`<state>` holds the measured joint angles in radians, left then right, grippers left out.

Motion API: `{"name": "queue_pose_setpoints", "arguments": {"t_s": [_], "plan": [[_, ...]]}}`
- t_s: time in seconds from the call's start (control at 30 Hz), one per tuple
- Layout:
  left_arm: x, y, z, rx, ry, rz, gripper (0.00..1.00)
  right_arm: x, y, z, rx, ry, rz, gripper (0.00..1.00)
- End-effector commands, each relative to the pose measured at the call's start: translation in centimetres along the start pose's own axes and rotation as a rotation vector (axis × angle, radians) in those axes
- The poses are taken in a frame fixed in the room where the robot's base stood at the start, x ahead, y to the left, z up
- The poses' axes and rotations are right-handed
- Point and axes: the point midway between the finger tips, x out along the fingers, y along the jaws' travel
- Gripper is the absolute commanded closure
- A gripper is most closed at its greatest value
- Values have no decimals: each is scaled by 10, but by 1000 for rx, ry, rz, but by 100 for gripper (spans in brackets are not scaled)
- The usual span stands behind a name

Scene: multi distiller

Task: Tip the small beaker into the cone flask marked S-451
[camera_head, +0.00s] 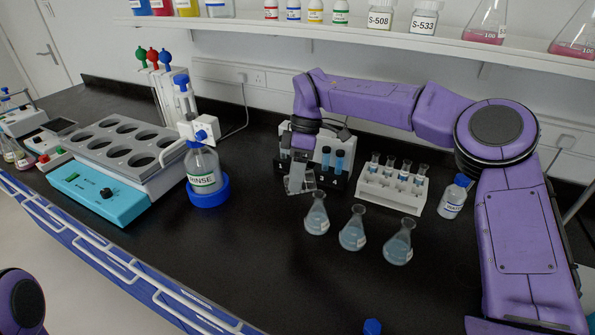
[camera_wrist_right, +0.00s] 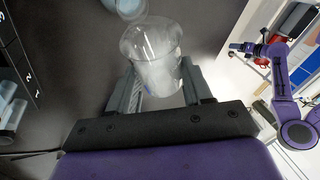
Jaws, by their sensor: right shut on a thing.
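My right gripper (camera_head: 298,182) is shut on a small clear beaker (camera_wrist_right: 152,62), whose open rim shows in the right wrist view. In the head view the beaker sits between the dark rack and the left flask, seemingly raised and close to upright. Three cone flasks with pale bluish liquid stand on the bench: left (camera_head: 317,215), middle (camera_head: 353,233) and right (camera_head: 398,247). Their labels are too small to read, so I cannot tell which is S-451. My left arm shows in the right wrist view; its gripper is too small to make out.
A dark rack (camera_head: 340,178) and a white vial rack (camera_head: 392,190) stand behind the flasks. A blue-capped bottle (camera_head: 453,197) is right of them. The RINSE bottle (camera_head: 204,168) and a water bath (camera_head: 118,160) are left.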

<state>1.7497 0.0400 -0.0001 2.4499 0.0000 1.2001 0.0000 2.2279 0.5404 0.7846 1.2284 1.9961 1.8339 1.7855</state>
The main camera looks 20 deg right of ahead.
Motion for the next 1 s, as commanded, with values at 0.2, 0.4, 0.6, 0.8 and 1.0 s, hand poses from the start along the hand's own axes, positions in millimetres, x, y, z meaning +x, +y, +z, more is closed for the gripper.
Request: {"name": "queue_pose_setpoints", "arguments": {"t_s": [0.2, 0.4, 0.6, 0.8, 1.0], "plan": [[-14, -1, -6, 0, 0, 0, 34, 8, 2, -4, 39, -134, 16, 81], [-15, -1, -6, 0, 0, 0, 34, 5, 1, -8, 38, -131, 16, 81], [-31, -3, -13, 0, 0, 0, 34, -11, -8, -38, 38, -131, 16, 81], [-33, -3, -14, 0, 0, 0, 34, -13, -10, -49, 39, -129, 16, 81], [-36, -3, -15, 0, 0, 0, 34, -13, -10, -49, 41, -138, 16, 81]]}}
